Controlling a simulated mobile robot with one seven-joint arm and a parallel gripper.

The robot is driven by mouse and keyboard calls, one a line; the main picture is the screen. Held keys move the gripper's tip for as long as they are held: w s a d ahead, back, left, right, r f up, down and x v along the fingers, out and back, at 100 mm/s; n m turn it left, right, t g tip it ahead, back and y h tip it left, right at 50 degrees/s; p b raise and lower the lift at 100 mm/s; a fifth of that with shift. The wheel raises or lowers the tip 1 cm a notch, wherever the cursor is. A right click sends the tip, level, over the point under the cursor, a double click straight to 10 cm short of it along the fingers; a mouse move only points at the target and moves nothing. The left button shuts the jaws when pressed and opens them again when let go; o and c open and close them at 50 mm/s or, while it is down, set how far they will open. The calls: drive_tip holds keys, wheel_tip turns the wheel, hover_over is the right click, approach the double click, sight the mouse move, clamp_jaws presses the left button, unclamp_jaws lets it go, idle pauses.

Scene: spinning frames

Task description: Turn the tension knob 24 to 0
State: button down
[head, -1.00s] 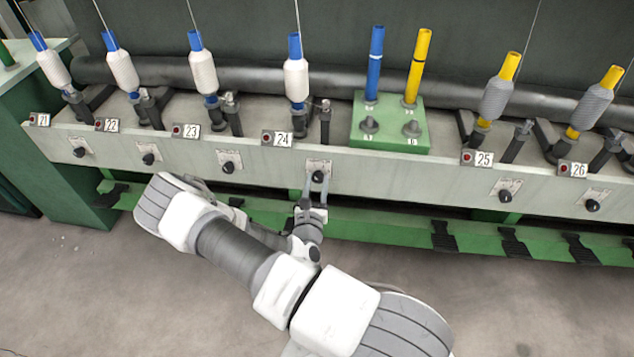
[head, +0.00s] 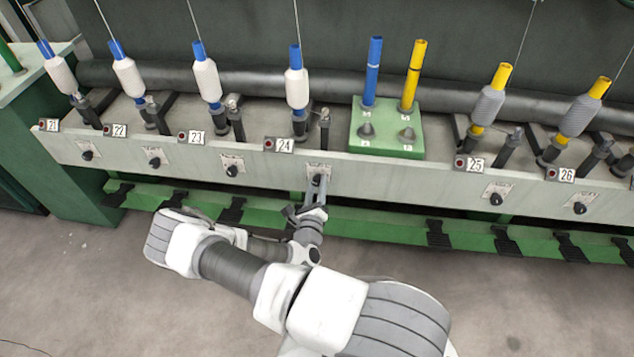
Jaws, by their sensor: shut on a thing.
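The tension knob 24 (head: 316,180) is a small black knob on a light dial plate (head: 319,169) on the front of the grey rail, right of and below the label 24 (head: 279,145). My gripper (head: 318,184) reaches up to it from below and is shut on the knob. The fingers partly cover the knob and the plate. The knob's pointer and the scale marks are too small to read.
Similar knobs sit along the rail, such as those below 23 (head: 232,170) and 25 (head: 496,199). A green block (head: 385,143) with a blue and a yellow tube stands above the rail. A green bar with black pedals (head: 438,236) runs below. The floor in front is clear.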

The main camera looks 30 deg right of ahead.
drive_tip(key=shift+n+p, duration=0.3)
drive_tip(key=shift+n, duration=0.7)
drive_tip(key=shift+c, duration=2.3)
unclamp_jaws()
drive_tip(key=shift+s, duration=0.1)
